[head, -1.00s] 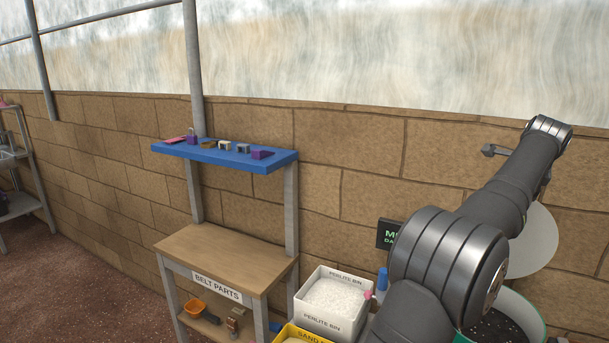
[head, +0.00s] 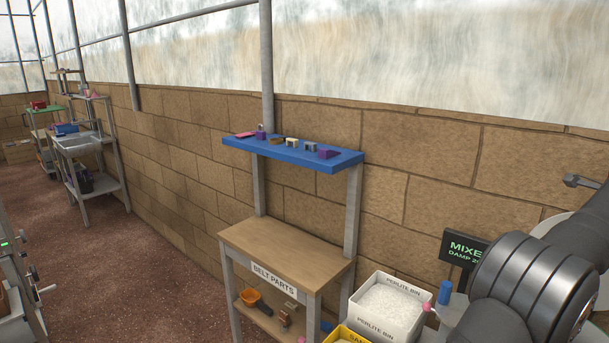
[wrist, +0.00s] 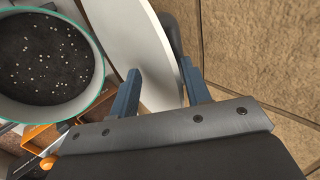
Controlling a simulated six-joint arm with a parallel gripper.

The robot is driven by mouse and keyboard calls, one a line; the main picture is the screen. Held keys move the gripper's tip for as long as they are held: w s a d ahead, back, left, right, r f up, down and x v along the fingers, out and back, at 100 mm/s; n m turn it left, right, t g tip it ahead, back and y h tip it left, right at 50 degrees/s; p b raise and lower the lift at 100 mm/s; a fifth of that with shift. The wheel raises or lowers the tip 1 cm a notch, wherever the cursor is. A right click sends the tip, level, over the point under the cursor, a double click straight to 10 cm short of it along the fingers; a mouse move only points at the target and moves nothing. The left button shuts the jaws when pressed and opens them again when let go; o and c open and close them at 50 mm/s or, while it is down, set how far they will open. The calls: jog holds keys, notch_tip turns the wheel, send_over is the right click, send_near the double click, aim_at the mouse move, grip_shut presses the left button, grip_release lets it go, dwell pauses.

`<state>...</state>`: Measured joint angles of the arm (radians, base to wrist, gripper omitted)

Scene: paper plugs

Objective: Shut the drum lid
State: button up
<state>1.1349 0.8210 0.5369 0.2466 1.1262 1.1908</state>
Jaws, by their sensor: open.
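The drum (wrist: 102,85) stands open at the left of the wrist view. It has a pale wall, a green rim and dark mix with white specks inside. The pale drum lid (wrist: 125,38) is raised beside the opening, seen at a steep angle. My gripper (wrist: 160,67) is open, with its two blue-grey fingers reaching toward the lid. The lid's lower part shows between the fingers; I cannot tell whether they touch it. In the head view, only a sliver of the lid (head: 549,226) shows behind my arm, and the drum and my fingers are not visible.
A brick wall (wrist: 250,60) rises close to the right of my gripper. In the head view, a dark sign (head: 463,248), a blue cylinder (head: 444,292) and a perlite bin (head: 391,305) stand left of my arm. A wooden bench (head: 285,250) and blue shelf (head: 295,152) are further left.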

jog(key=shift+s+a+f, duration=0.15)
jog(key=shift+s+a, duration=0.65)
jog(key=shift+s+a+f, duration=0.15)
jog(key=shift+s+a, duration=0.65)
jog(key=shift+s+a+f, duration=0.3)
jog(key=shift+s+a, duration=0.35)
jog(key=shift+s+a+f, duration=0.3)
jog(key=shift+s+a, duration=0.3)
jog(key=shift+a, duration=0.05)
jog(key=shift+s+a+f, duration=0.4)
jog(key=shift+s+a, duration=0.2)
jog(key=shift+s+a+f, duration=0.4)
jog(key=shift+s+a, duration=0.15)
jog(key=shift+s, duration=0.05)
jog(key=shift+f, duration=0.1)
